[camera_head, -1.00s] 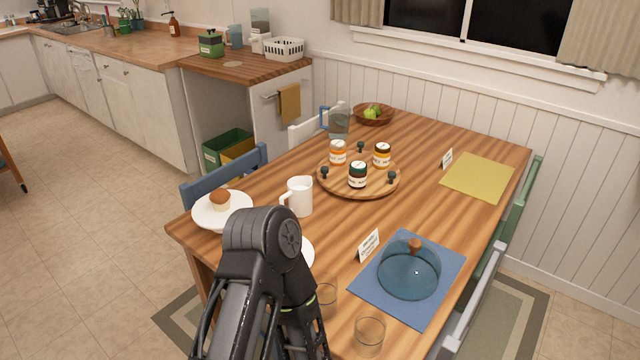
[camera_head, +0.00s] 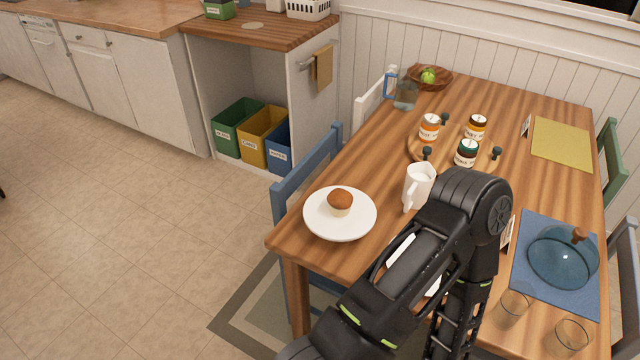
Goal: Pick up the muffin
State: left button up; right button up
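The muffin (camera_head: 340,202) has a brown top and a pale base. It sits upright on a white plate (camera_head: 338,229) near the table's left corner. One of my black arms (camera_head: 440,250) reaches over the table from the bottom of the view, to the right of the plate and apart from it. Neither gripper's fingers show in this view. The arm hides part of the table and most of a second white plate or card beneath it.
A white pitcher (camera_head: 418,186) stands right of the muffin plate. A round wooden tray (camera_head: 416,150) with several jars is behind it. A blue chair (camera_head: 306,180) stands at the table's left edge. Glasses (camera_head: 514,307) and a blue glass dome (camera_head: 563,258) are at right. Floor on the left is clear.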

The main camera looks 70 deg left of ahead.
aim_at(340, 201)
jog(key=k+j, duration=0.4)
jog(key=j, duration=0.15)
jog(key=k+j, duration=0.4)
jog(key=j, duration=0.15)
